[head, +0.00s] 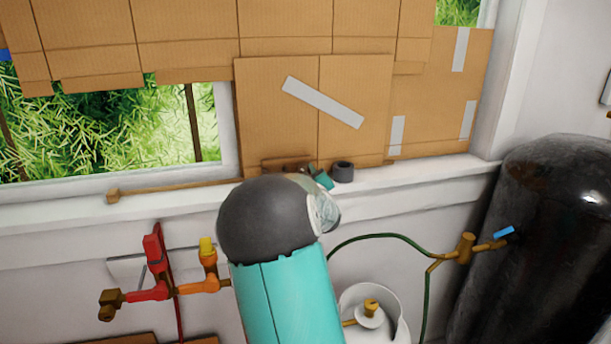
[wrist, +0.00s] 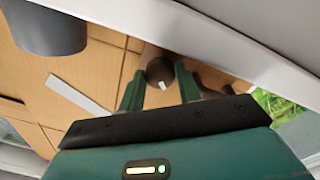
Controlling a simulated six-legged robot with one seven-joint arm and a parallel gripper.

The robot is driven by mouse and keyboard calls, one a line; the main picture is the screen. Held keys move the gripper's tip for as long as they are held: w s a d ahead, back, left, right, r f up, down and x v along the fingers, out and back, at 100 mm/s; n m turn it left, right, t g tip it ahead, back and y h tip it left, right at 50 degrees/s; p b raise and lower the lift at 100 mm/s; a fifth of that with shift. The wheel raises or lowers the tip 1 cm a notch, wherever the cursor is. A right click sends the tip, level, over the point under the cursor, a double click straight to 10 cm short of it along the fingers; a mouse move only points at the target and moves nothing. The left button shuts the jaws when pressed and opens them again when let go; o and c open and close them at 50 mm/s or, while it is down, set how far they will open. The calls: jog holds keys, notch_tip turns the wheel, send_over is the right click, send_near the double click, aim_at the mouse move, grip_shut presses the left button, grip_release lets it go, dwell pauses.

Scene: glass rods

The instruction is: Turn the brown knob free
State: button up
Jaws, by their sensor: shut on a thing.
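The brown knob (wrist: 158,69) is a dark brown round piece with a small white mark, between the fingertips in the wrist view. My gripper (wrist: 160,82) has its two green fingers closed on it, one on each side. In the head view my gripper (head: 321,178) is mostly hidden behind my own arm, with a bit of green showing at the windowsill. A low brown piece (head: 285,164) shows beside it on the sill; I cannot tell whether this is the knob. How the knob is fixed is hidden.
A dark grey cylinder (head: 343,172) stands on the windowsill just right of my gripper. Taped cardboard (head: 280,110) covers the window behind. A wooden stick (head: 180,187) lies along the sill at left. Red and orange valves (head: 150,285) and a black tank (head: 550,240) stand below.

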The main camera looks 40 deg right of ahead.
jog(key=n, duration=0.4)
jog(key=shift+d+f+n, duration=0.1)
jog(key=shift+n, duration=0.3)
jog(key=n, duration=0.5)
jog(key=shift+s+t, duration=0.1)
jog(key=shift+t, duration=0.2)
jog(key=o, duration=1)
